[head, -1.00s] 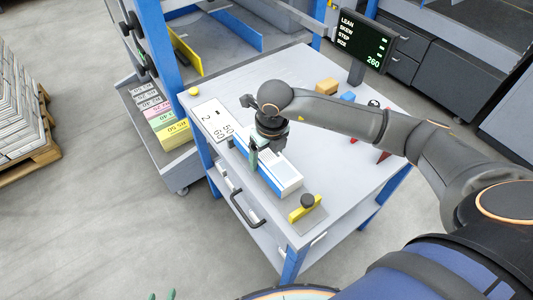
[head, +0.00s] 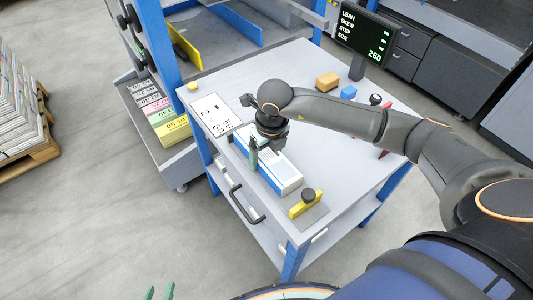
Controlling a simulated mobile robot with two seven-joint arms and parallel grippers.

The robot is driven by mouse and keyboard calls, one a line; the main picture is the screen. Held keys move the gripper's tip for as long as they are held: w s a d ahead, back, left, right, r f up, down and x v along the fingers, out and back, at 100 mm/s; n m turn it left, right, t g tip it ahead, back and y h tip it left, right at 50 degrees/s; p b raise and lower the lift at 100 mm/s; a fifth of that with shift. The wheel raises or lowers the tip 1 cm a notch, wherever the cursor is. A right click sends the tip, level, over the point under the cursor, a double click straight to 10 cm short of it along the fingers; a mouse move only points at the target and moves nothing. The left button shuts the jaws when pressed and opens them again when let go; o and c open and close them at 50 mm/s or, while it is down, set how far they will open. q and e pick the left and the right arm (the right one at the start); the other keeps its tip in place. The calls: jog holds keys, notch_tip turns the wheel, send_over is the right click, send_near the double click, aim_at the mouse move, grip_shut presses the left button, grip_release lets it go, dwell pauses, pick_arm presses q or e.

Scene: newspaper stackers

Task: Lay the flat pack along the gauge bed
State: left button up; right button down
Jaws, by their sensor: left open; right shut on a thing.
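The flat pack (head: 283,178), a white box with a blue stripe, lies flat on the grey table top (head: 345,155), lengthwise along its front-left side. My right gripper (head: 256,160) comes down over the far part of the pack and is shut on it, hiding part of its top. I cannot make out the gauge bed's outline under the pack. A yellow block with a black knob (head: 306,201) stands just beyond the pack's near end. My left gripper (head: 159,292) is open and empty at the bottom edge, over the floor; only its green fingertips show.
A screen (head: 366,35) at the back reads LEAN, SKEW, STEP, SIZE 260, with green marks. A printed white card (head: 215,115) lies beyond the pack. Wooden (head: 328,81) and blue (head: 348,92) blocks stand at the back right. A trolley with labelled stacks (head: 165,120) adjoins the left.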

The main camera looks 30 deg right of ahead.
aim_at(270, 157)
jog(key=shift+f, duration=0.2)
grip_release()
notch_tip(270, 157, up, 12)
jog(key=s, duration=0.1)
jog(key=shift+s+r+p, duration=0.25)
jog(key=shift+s+p, duration=0.05)
